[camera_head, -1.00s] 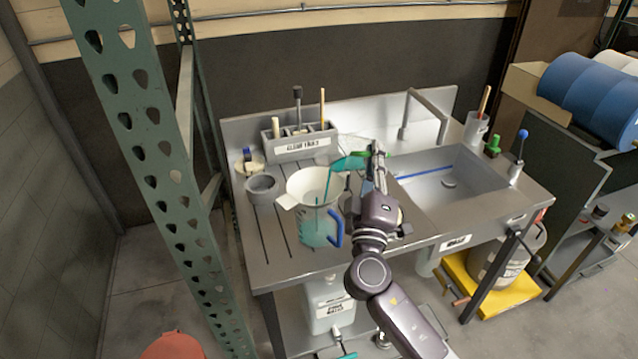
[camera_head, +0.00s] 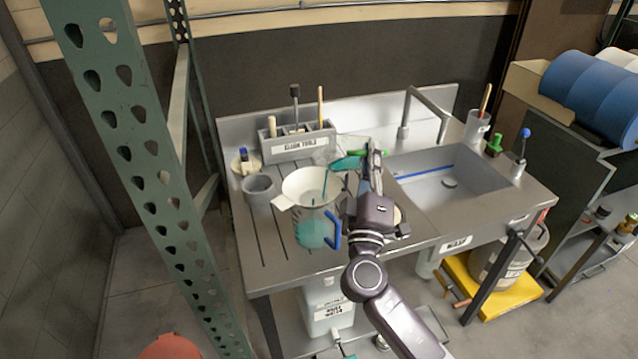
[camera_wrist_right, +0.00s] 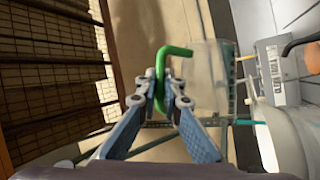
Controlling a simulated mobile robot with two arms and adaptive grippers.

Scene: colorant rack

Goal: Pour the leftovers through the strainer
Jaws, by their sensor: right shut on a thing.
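My right gripper (camera_head: 374,156) is shut on the green handle (camera_wrist_right: 160,78) of a clear cup. The cup (camera_wrist_right: 207,80) is tilted left beside the white cone strainer, with teal liquid (camera_head: 347,163) in it. A thin teal streak (camera_head: 325,183) shows at the strainer. The strainer (camera_head: 298,186) sits in the mouth of a clear pitcher with a blue handle (camera_head: 338,232). Teal liquid (camera_head: 310,235) stands in the pitcher's lower part. My forearm and gripper hide part of the cup in the head view. My left gripper is not in view.
A grey cup (camera_head: 258,187) stands left of the strainer. A labelled tool holder (camera_head: 298,146) stands behind it. The sink (camera_head: 450,180) is to the right, with a tap above. A green steel post (camera_head: 165,180) rises at the near left.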

